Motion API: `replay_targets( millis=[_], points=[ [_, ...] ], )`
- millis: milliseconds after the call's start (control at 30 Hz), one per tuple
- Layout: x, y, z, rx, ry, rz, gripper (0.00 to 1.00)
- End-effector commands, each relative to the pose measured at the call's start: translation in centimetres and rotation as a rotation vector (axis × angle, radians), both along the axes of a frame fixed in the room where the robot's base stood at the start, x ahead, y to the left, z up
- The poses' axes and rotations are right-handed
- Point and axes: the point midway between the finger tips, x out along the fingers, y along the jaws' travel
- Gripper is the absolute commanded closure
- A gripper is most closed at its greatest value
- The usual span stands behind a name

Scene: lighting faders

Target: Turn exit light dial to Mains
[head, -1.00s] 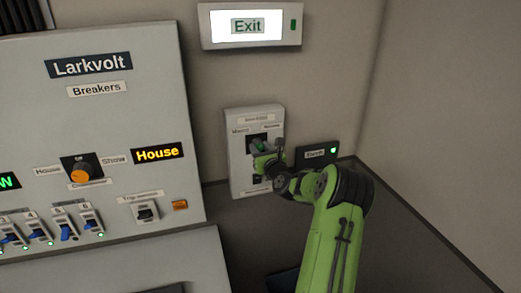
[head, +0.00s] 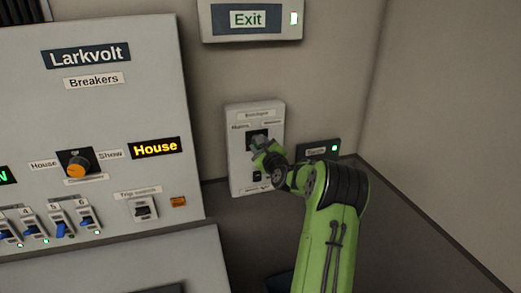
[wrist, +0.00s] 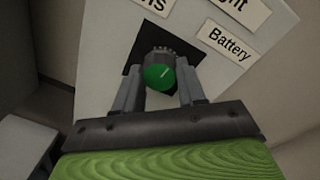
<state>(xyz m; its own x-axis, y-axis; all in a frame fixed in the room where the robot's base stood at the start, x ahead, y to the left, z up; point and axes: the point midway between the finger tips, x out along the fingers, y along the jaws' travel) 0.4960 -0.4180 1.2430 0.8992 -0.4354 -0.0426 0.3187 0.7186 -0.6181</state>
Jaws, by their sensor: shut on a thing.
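The exit light dial (wrist: 160,76) is a round green knob on a black square plate, with a pale pointer line slanting up and right in the wrist view. It sits on a light grey wall box (head: 240,165) with labels above it; "Battery" (wrist: 226,41) is readable at right and the left label shows only "ns". My gripper (wrist: 160,88) has a finger on each side of the knob and is shut on it. In the head view my gripper (head: 263,147) covers most of the knob. The Exit sign (head: 230,20) above is dark grey, its small side lamp bright.
The Larkvolt breaker panel (head: 120,110) stands to the left, with an orange House/Show knob (head: 75,168) and several blue switches. A small black box with a green light (head: 318,152) is just right of the wall box. The right wall is bare.

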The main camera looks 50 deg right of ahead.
Motion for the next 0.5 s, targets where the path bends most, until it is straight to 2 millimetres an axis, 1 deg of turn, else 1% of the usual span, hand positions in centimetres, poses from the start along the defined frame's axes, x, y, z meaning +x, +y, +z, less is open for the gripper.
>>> replay_targets(
  millis=[33,500],
  points=[
    [0.09,0.12,-0.25,-0.039,0.018,0.002,0.91],
    [0.15,0.26,-0.38,-0.430,0.233,0.002,0.91]
  ],
)
